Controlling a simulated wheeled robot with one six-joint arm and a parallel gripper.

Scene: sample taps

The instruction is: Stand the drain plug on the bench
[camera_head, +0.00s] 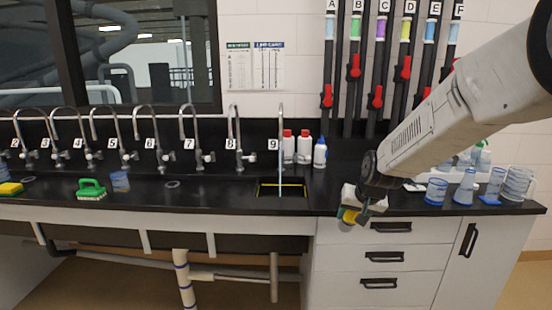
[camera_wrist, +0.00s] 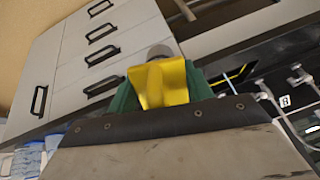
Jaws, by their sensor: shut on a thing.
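My gripper (camera_head: 352,214) is at the front edge of the black bench, above the white drawers and right of the sink. It is shut on a yellow piece (camera_head: 349,216), which I take to be the drain plug. In the wrist view the yellow piece (camera_wrist: 163,85) sits between dark green parts, with a grey rounded end behind it. Its lower shape is hidden. The black bench (camera_head: 225,192) runs along the wall. The sink (camera_head: 283,189) has a yellow line around its opening, below tap 9 (camera_head: 281,125), where a pale blue vertical streak shows.
White bottles with red caps (camera_head: 304,147) and a blue-capped bottle (camera_head: 320,153) stand behind the sink. Beakers and flasks (camera_head: 466,187) crowd the right end.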

